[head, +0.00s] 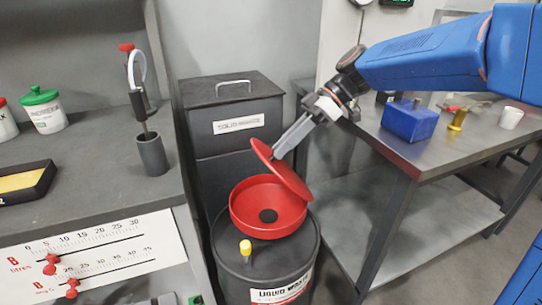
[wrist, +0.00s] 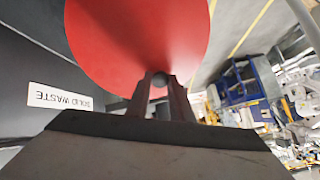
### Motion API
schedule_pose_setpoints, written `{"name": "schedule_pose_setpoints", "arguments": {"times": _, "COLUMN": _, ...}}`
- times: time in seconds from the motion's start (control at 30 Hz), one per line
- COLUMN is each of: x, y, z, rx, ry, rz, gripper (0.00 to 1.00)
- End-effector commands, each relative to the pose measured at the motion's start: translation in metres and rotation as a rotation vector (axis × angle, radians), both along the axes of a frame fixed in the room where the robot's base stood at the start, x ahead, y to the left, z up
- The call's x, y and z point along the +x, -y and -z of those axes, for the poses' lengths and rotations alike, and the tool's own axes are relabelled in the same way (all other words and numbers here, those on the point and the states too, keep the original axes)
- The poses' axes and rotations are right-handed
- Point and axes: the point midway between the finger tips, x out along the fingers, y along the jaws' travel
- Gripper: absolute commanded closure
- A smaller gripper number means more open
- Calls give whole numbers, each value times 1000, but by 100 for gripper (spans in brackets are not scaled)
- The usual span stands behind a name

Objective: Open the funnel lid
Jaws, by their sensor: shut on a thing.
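The red funnel (head: 244,210) sits on top of a dark liquid waste drum (head: 237,272). Its red lid (head: 290,178) stands tilted up over the funnel's right and far side, so the bowl and its dark centre hole show. My gripper (head: 279,152) reaches in from the upper right and is shut at the lid's upper edge. In the wrist view the lid (wrist: 135,35) fills the upper middle, with my fingers (wrist: 160,88) closed at its edge. The exact grip point is partly hidden by the fingers.
A dark solid waste bin (head: 235,118) stands behind the drum. A yellow cap (head: 246,247) sticks up at the drum's front. A grey counter (head: 95,185) is on the left; a metal table (head: 440,150) with a blue block (head: 409,121) is on the right.

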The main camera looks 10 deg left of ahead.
Motion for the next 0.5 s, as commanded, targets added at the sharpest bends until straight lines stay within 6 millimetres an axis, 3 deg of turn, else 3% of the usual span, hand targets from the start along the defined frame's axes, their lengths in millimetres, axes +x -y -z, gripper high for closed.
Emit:
{"name": "schedule_pose_setpoints", "arguments": {"times": 0.2, "x": 13, "y": 20, "z": -8, "rx": 104, "ry": -65, "rz": 4, "gripper": 100}}
{"name": "schedule_pose_setpoints", "arguments": {"times": 0.5, "x": 22, "y": 35, "z": -13, "rx": 186, "ry": -115, "rz": 1, "gripper": 100}}
